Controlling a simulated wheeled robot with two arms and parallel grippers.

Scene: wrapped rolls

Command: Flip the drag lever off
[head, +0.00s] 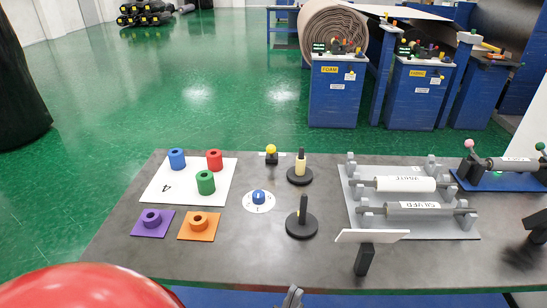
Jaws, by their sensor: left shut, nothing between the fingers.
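A small lever with a yellow ball knob (271,149) stands on a dark base at the back middle of the grey table (190,250), beside a small white label too small to read. I cannot tell for sure that it is the drag lever. At the right, a roller on a blue base (505,181) has a pink knob (469,143) and a green knob (540,146) at its ends. My left gripper (291,297) shows only its tip at the bottom edge, shut and empty, at the table's front, well short of the yellow knob. My right gripper is not in view.
Two dark posts on round bases (301,225) (300,180) and a blue knob (258,197) stand mid-table. Coloured rings lie on the left, including a green ring (205,183). A grey rack (460,228) holds two rollers at right. The front left table is clear.

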